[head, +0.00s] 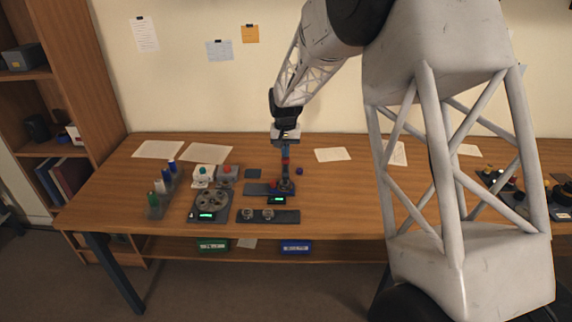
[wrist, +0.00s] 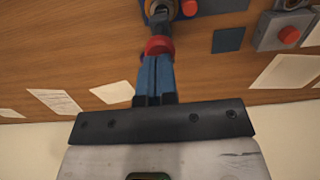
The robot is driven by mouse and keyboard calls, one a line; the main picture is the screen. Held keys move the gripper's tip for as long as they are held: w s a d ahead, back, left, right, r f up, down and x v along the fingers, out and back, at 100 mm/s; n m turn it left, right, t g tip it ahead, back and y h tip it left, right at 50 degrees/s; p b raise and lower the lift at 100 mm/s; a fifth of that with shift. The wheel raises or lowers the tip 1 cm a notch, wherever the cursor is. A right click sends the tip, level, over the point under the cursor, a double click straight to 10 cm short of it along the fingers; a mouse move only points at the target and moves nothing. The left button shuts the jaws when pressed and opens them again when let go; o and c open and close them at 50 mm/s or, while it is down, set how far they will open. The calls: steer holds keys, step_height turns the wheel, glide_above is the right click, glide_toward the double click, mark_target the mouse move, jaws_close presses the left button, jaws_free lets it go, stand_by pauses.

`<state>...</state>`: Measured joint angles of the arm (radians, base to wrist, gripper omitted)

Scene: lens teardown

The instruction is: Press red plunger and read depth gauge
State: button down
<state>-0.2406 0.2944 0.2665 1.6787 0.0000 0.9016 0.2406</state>
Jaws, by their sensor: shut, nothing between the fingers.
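A red plunger cap (head: 285,161) stands upright over the gauge stand (head: 258,189) near the middle of the table. My gripper (head: 285,154) points straight down above it, shut and empty. In the wrist view, its blue fingers (wrist: 155,82) end at the red cap (wrist: 158,46), with a grey metal stem (wrist: 159,14) beyond. The tips look to be at the cap, but I cannot tell whether they press on it. A small gauge display (head: 277,200) in front of the stand is lit green; its digits are too small to read.
A grey box with a red button (head: 227,171) and a white box with a green button (head: 203,172) stand to the left. A round device with a green display (head: 208,207) and a bottle rack (head: 157,206) are further left.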

steer(key=shift+f, duration=0.4)
steer(key=shift+f, duration=1.05)
stand_by(1.1)
steer(key=shift+r, duration=0.15)
steer(key=shift+r, duration=4.4)
steer(key=shift+r, duration=0.1)
